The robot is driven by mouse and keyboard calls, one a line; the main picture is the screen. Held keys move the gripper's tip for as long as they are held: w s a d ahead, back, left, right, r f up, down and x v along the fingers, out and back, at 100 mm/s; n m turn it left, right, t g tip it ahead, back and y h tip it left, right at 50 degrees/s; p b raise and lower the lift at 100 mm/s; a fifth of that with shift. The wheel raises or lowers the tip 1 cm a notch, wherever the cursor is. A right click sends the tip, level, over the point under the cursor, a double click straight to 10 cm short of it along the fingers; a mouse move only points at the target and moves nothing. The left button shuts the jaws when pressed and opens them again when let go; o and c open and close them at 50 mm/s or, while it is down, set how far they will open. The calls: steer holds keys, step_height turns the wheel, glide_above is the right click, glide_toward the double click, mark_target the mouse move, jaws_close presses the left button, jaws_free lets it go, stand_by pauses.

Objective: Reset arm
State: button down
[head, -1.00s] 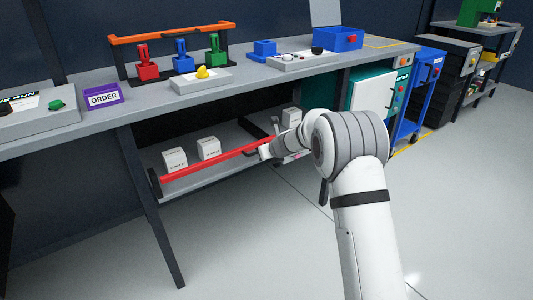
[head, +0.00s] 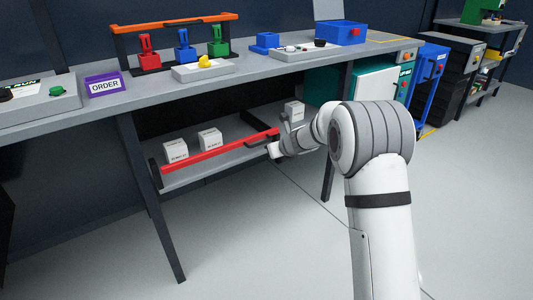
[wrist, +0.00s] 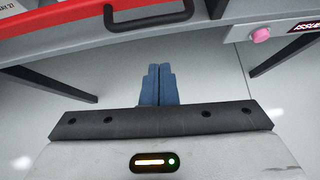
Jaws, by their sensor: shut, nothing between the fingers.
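My gripper shows in the wrist view (wrist: 158,85) with its two blue fingers pressed together and nothing between them. It points over bare floor, with the red-fronted lower shelf ahead of it. In the head view my white arm reaches toward the right end of the red rail (head: 220,152). The fingertips are too small or hidden there to make out. A dark handle (wrist: 148,20) on the red front is ahead of the fingers in the wrist view, apart from them.
White boxes (head: 175,151) stand on the lower shelf. The workbench (head: 290,67) above carries coloured clamps, a blue bin (head: 340,33) and a purple ORDER block (head: 104,84). Dark table legs (head: 150,200) flank the shelf. Open floor (head: 260,245) lies in front.

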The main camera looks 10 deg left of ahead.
steer(key=s+d+r+m+t+h+p, duration=0.1)
steer(key=s+d+r+m+h+p, duration=0.1)
steer(key=s+d+r+m+p, duration=0.6)
steer(key=s+d+r+m+t+h+p, duration=0.1)
steer(key=s+d+r+m+h+p, duration=0.15)
steer(key=d+r+m, duration=0.65)
steer(key=s+d+r+m+t+h+p, duration=0.1)
steer(key=s+d+r+m+h+p, duration=0.3)
steer(key=r, duration=0.8)
steer(key=s+d+r+m+g+p, duration=0.2)
steer(key=s+r+m+p, duration=0.15)
steer(key=s+m, duration=0.35)
steer(key=s+d+r+m+g+p, duration=0.25)
steer(key=s+m+p, duration=0.25)
steer(key=s, duration=0.3)
steer(key=s+a+r+m+g+y+p, duration=0.1)
steer(key=s+a+m+g+p, duration=0.1)
steer(key=s+m, duration=0.3)
steer(key=s+a+r+m+g+y+p, duration=0.1)
steer(key=s+m+p, duration=0.3)
steer(key=s, duration=0.7)
steer(key=shift+a+m+g+y, duration=0.35)
steer(key=shift+a+m+g, duration=0.1)
steer(key=shift+a+m, duration=0.15)
